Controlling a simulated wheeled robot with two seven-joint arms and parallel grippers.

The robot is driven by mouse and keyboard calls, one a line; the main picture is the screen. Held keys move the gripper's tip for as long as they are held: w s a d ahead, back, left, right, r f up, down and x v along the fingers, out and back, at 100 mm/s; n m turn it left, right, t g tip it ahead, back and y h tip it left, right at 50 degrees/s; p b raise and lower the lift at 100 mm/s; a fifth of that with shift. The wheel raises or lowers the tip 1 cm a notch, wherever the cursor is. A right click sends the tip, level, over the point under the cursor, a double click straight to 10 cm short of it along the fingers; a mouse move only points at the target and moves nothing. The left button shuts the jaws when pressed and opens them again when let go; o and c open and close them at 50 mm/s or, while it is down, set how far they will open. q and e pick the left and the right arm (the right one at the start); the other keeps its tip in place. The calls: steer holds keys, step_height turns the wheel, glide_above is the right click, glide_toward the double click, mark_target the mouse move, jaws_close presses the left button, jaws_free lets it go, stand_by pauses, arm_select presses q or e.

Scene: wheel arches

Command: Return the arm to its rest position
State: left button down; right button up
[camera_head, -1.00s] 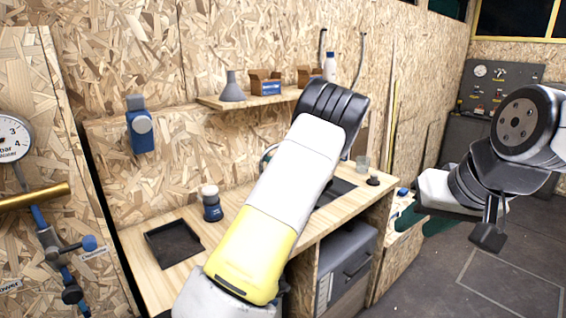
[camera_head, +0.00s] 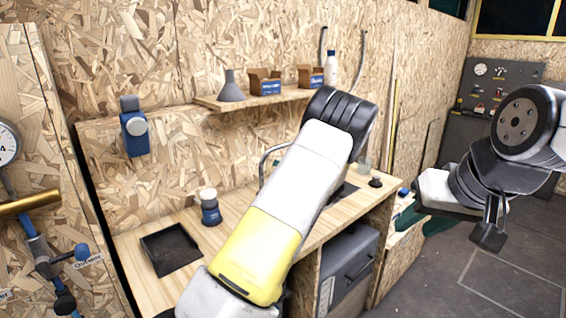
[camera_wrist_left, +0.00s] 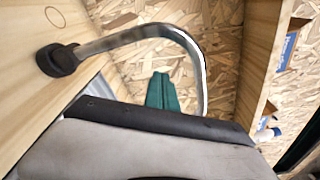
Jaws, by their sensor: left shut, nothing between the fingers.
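My left arm (camera_head: 300,170), white with a yellow band and a black joint, reaches up from the bottom centre in the head view, across the workbench (camera_head: 235,238). Its gripper is hidden behind the arm there. In the left wrist view, a grey body with a black edge (camera_wrist_left: 150,120), seemingly part of my left gripper, fills the bottom; fingertips do not show clearly. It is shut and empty. A bent metal tube (camera_wrist_left: 150,32) on a black base stands close by it. My right arm (camera_head: 520,135) is at the right; its dark gripper (camera_head: 488,236) hangs over the floor, jaws unclear.
A shelf (camera_head: 240,103) holds a grey funnel (camera_head: 230,88), small boxes (camera_head: 264,84) and a white bottle (camera_head: 331,68). A gauge and brass pipe (camera_head: 28,203) are at left. Floor at right is clear.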

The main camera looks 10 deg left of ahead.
arm_select(q)
steer(key=f+v, duration=0.1)
steer(key=v, duration=0.8)
steer(key=s+a+r+n+g+h, duration=0.25)
steer(key=s+a+n+g, duration=0.3)
steer(key=s, duration=0.45)
steer(key=s+a+r+n+g+h, duration=0.2)
steer(key=s+a+n+g+h, duration=0.15)
steer(key=s+a, duration=0.45)
steer(key=s+d+r+n+t+h, duration=0.1)
steer(key=s+d+r+h, duration=0.1)
steer(key=s+d, duration=0.2)
steer(key=s+d+r+n+t+h, duration=0.1)
steer(key=s+d+r+n+h, duration=0.1)
steer(key=s, duration=0.8)
steer(key=s+d+r+n+t+h, duration=0.1)
steer(key=s+d+r+n+h, duration=0.1)
steer(key=s+d+r+h, duration=0.2)
steer(key=s+d, duration=0.2)
steer(key=s, duration=0.1)
steer(key=shift+r, duration=0.2)
